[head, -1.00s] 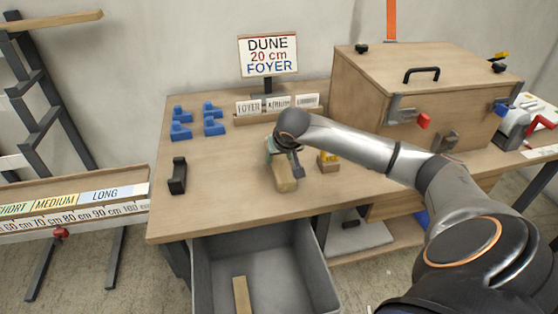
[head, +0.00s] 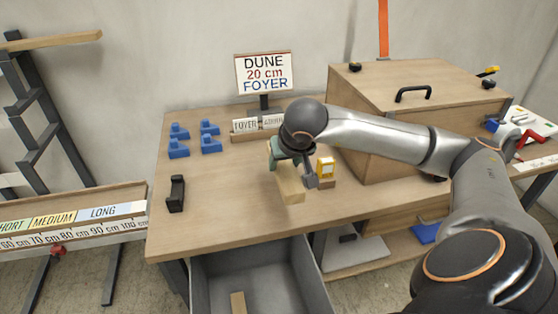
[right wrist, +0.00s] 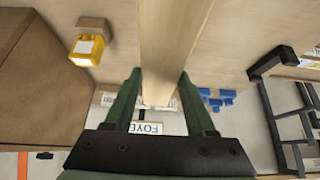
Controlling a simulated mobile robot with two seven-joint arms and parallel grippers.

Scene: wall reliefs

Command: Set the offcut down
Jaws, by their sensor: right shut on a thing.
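The offcut (head: 290,190), a short pale wooden piece, is in my right gripper (head: 291,166), over the workbench top (head: 225,205). In the right wrist view the offcut (right wrist: 172,45) runs away from between the two green fingers (right wrist: 158,95), which are shut on it. In the head view the hand hides its upper end. I cannot tell whether its lower end touches the bench. My left gripper is not in view.
A yellow device (head: 326,168) on a wooden block stands close right of the offcut. Blue blocks (head: 210,143) and a black bracket (head: 176,193) stand left. A grey bin (head: 290,275) sits below the front edge, with a wooden piece (head: 238,302) inside. A wooden box (head: 400,120) stands right.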

